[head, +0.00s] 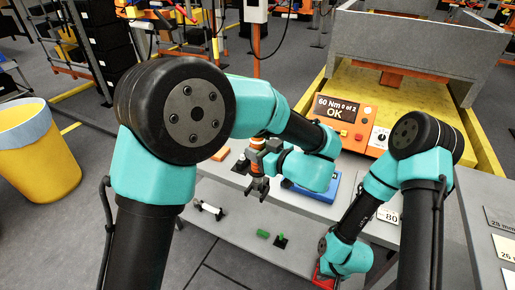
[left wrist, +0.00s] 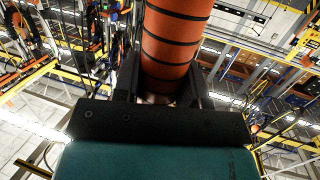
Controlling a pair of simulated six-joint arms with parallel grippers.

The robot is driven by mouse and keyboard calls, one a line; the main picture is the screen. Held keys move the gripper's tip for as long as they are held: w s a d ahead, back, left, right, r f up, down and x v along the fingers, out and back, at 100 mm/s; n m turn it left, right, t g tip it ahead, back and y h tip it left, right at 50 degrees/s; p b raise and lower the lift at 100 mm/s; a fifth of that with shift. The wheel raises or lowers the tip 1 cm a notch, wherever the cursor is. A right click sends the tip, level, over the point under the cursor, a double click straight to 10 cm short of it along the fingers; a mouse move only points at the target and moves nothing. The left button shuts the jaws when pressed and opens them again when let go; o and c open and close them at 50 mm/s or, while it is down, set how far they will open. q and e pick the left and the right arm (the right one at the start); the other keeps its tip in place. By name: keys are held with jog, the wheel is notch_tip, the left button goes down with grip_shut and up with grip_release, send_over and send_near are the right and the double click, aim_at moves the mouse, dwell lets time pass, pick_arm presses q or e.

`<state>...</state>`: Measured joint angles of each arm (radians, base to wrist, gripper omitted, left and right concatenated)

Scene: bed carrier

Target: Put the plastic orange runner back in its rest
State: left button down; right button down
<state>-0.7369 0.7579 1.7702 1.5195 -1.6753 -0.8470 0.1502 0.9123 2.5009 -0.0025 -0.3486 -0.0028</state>
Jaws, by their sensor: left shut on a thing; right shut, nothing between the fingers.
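The orange runner (head: 257,144), a cylinder with dark bands, is upright above the grey bench in the head view. In the left wrist view the runner (left wrist: 175,40) fills the upper middle, between the two dark fingers. My left gripper (left wrist: 160,88) is shut on it. In the head view my left gripper (head: 262,168) is at the runner, with the teal wrist just to its right. My right arm reaches down to the bottom centre of the head view, and its fingers do not show. I cannot make out the runner's rest for certain.
An orange control box (head: 350,122) reading "60 Nm 0 of 2 OK" stands behind. A blue tray (head: 328,188) is partly hidden by my left wrist. A lower shelf (head: 222,232) holds small parts. A yellow bin (head: 38,150) stands at left.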

pick_arm(q)
jog(key=shift+f, duration=3.75)
dwell(0.7)
jog(key=c, duration=0.6)
grip_release()
jog(key=shift+d, duration=0.1)
jog(key=v, duration=0.7)
jog(key=shift+s, duration=0.2)
